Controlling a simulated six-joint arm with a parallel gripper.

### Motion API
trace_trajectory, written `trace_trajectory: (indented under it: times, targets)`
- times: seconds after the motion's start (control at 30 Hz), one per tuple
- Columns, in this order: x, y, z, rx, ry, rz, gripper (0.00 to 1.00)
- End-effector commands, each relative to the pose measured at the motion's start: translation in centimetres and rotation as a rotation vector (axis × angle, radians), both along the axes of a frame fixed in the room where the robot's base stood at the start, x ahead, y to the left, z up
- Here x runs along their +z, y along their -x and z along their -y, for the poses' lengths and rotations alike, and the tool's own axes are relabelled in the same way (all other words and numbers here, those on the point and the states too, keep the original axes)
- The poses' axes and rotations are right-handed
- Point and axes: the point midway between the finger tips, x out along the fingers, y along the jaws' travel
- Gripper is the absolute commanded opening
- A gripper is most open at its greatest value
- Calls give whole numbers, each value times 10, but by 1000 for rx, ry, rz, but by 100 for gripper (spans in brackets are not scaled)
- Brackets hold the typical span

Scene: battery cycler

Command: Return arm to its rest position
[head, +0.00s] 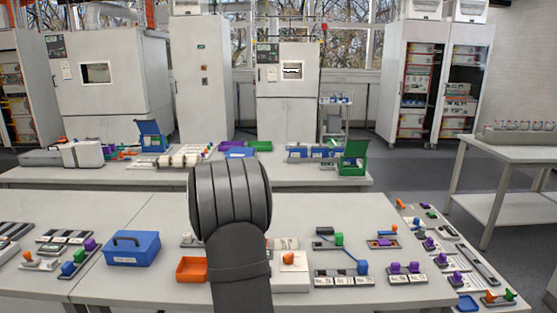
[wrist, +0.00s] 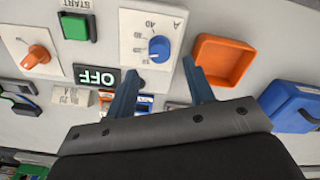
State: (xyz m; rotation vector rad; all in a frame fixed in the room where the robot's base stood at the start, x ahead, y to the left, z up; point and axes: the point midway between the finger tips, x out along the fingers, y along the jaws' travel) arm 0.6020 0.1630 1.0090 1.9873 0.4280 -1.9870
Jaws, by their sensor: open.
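My gripper (wrist: 163,85) shows in the wrist view with its two blue-grey fingers spread apart and nothing between them. In the head view my arm's dark links rise in the middle and hide the gripper and part of the panel.
An orange tray (head: 192,270) and a blue lidded box (head: 132,249) stand left of my arm. Small coloured connectors and modules (head: 341,277) lie to the right. A second bench (head: 60,176) stands behind, with cabinets beyond. The table (head: 150,204) is bare behind the blue box.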

Motion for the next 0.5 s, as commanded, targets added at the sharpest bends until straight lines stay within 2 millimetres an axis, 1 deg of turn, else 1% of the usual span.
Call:
trace_trajectory:
  times: [0.03,0.23,0.3,0.5]
  targets:
    - [-11,1,0,0,1,-4,48]
    - [-51,1,0,0,1,-4,48]
    - [-47,0,0,65,0,1,48]
    - [-46,1,-1,229,0,0,48]
